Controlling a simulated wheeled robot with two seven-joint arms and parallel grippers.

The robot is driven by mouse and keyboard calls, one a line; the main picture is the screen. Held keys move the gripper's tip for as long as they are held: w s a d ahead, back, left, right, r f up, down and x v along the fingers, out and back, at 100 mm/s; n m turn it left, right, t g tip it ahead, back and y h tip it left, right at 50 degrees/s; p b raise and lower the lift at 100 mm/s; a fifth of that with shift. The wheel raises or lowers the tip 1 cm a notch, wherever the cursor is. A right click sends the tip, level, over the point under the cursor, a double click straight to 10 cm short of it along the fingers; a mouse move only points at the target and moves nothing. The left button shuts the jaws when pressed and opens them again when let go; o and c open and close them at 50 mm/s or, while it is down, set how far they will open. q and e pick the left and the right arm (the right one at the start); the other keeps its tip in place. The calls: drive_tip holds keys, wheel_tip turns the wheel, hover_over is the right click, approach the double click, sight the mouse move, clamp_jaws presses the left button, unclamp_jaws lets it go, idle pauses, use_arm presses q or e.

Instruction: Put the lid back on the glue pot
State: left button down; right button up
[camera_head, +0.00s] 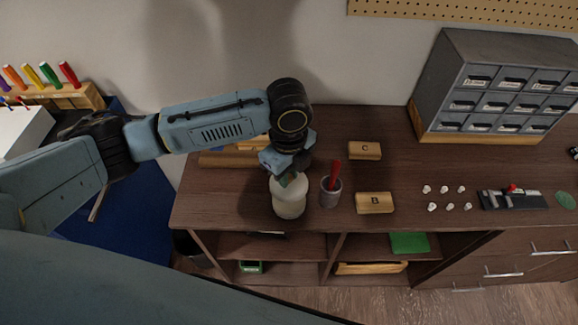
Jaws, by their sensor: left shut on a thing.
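The glue pot (288,201), a rounded white jar, stands upright near the front edge of the brown bench top. My left gripper (287,178) points down directly over the pot's mouth. It is shut on a small greenish piece that looks like the lid, mostly hidden by the fingers. The gripper hides the pot's top, so I cannot tell whether lid and rim touch. My right gripper is not in view.
A grey cup (331,193) with a red-handled tool stands just right of the pot. Wooden blocks marked B (374,203) and C (365,151) lie further right. A grey drawer cabinet (470,55) stands at the back right. Small white knobs lie in front of it.

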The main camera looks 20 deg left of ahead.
use_arm(q)
drive_tip(key=shift+s+d+f+m, duration=0.1)
drive_tip(key=shift+f+m, duration=0.05)
drive_tip(key=shift+m, duration=0.15)
drive_tip(key=shift+f+b, duration=0.6)
drive_tip(key=shift+b, duration=0.3)
wheel_tip(320, 180, down, 3)
drive_tip(key=b, duration=0.4)
drive_tip(key=shift+f, duration=1)
drive_tip(key=shift+r+p, duration=0.1)
drive_tip(key=shift+p, duration=0.75)
drive_tip(key=shift+f+p, duration=0.2)
drive_tip(key=shift+p, duration=0.85)
idle(0.9)
idle(0.3)
drive_tip(key=c, duration=1.2)
unclamp_jaws()
drive_tip(key=shift+c, duration=0.2)
